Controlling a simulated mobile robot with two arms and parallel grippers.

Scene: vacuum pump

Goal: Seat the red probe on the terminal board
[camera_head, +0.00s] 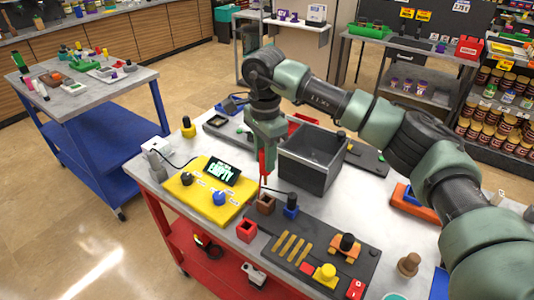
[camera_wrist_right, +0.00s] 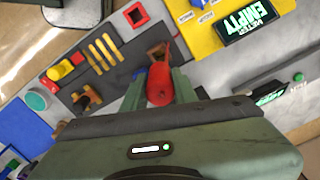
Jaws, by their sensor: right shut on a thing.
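My right gripper (camera_head: 265,150) points down over the table and is shut on the red probe (camera_head: 262,165). The probe hangs upright, its thin tip just above or at the brown open-topped block (camera_head: 266,205); I cannot tell whether they touch. In the right wrist view the probe (camera_wrist_right: 159,88) sits between the fingers, with the brown block (camera_wrist_right: 156,51) just beyond it. The dark board with gold strips (camera_head: 318,246), which looks like the terminal board, lies in front and to the right. It also shows in the wrist view (camera_wrist_right: 122,68). My left gripper is out of view.
A yellow meter box (camera_head: 208,198) reading EMPTY stands left of the probe. A red open socket (camera_head: 246,231) is in front, a blue post (camera_head: 291,205) to the right. A grey bin (camera_head: 312,158) stands close behind my gripper. Bare tabletop (camera_head: 380,205) lies to the right.

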